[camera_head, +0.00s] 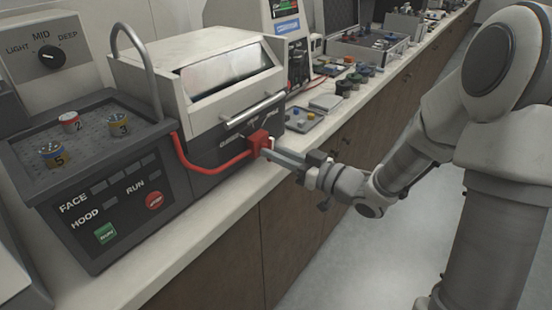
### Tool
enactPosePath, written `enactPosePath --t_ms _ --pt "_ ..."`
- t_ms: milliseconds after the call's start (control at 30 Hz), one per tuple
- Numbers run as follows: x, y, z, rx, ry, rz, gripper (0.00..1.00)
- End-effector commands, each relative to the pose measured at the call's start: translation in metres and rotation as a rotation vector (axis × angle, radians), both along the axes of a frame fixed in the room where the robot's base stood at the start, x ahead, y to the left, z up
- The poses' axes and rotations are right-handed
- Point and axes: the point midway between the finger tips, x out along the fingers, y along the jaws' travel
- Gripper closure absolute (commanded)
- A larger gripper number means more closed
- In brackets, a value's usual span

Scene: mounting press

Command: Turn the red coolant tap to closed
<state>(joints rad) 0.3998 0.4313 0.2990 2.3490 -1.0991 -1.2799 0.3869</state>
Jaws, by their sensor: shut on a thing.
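The red coolant tap (258,140) sits low on the front right of the grey and cream machine (205,85). A red hose (205,165) runs from it to the left and round the machine's corner. My gripper (270,152) reaches in from the right, with its fingers at the tap's front. It is shut on the tap's handle, which is mostly hidden by the fingers. I cannot tell from this view which way the handle is turned.
A small tray (302,120) lies right of the machine. The counter edge (215,215) runs below the tap; open floor (370,240) lies in front.

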Motion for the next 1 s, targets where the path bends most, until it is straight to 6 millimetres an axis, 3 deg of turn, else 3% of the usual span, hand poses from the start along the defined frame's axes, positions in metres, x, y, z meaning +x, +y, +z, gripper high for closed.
enactPosePath --t_ms 600,1000 --pt "0.0004 -0.0006 -0.0037 -0.356 -0.457 0.0 1.0" --pt "0.0003 -0.0007 -0.0014 -0.51 -0.651 0.001 1.0"
